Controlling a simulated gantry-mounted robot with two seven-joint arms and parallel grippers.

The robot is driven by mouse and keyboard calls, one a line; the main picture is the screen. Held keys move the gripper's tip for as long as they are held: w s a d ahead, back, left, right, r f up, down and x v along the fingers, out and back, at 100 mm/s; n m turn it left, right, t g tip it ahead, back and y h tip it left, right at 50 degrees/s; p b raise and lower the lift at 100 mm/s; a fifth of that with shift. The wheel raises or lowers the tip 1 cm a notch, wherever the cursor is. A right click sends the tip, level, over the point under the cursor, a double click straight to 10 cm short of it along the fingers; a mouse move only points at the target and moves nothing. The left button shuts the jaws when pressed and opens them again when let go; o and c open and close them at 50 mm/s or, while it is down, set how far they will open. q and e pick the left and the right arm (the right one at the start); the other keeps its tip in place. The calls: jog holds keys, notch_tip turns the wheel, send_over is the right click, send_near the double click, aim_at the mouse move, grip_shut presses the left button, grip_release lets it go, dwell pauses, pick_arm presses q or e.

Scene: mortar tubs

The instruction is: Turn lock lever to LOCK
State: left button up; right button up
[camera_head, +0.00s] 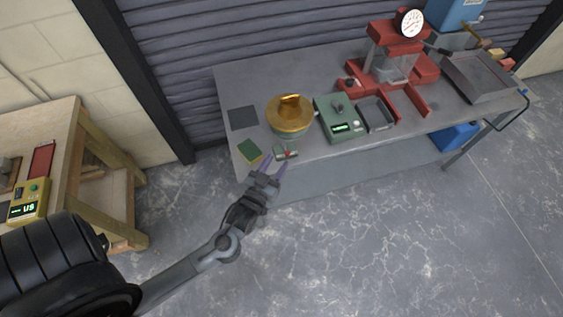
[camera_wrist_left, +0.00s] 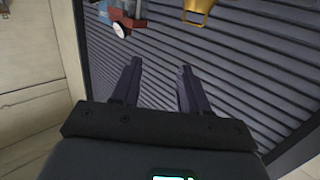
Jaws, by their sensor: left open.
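My left gripper (camera_head: 275,163) is open and empty, its two fingers apart at the front edge of the grey bench. In the left wrist view the open fingers (camera_wrist_left: 158,72) have nothing between them. A small green block with a red part (camera_head: 286,152) lies just beyond the fingertips; I cannot tell whether they touch it. Behind it stands a round brass-lidded pot (camera_head: 287,117) with a raised brass piece on top. A brass part also shows at the top of the left wrist view (camera_wrist_left: 197,8). I cannot make out which part is the lock lever or any LOCK marking. My right gripper is out of view.
On the grey bench (camera_head: 232,82), a green box with a lit display (camera_head: 338,121) and a red press with a dial (camera_head: 401,62) stand right of the pot. A green pad (camera_head: 249,151) lies left. A wooden table (camera_head: 83,118) stands at left.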

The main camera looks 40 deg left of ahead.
pick_arm(q)
jog(key=y+b, duration=0.2)
jog(key=b, duration=0.5)
send_near(287, 155)
notch_tip(287, 155, up, 3)
jog(key=s, duration=0.1)
notch_tip(287, 155, down, 3)
jog(key=w+b, duration=0.1)
jog(key=b, duration=0.3)
jog(key=shift+n, duration=0.4)
jog(key=b+x, duration=0.1)
jog(key=x, duration=1)
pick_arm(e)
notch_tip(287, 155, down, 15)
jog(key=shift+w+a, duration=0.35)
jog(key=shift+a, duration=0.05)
pick_arm(q)
grip_shut()
jog(key=shift+t+h, duration=0.3)
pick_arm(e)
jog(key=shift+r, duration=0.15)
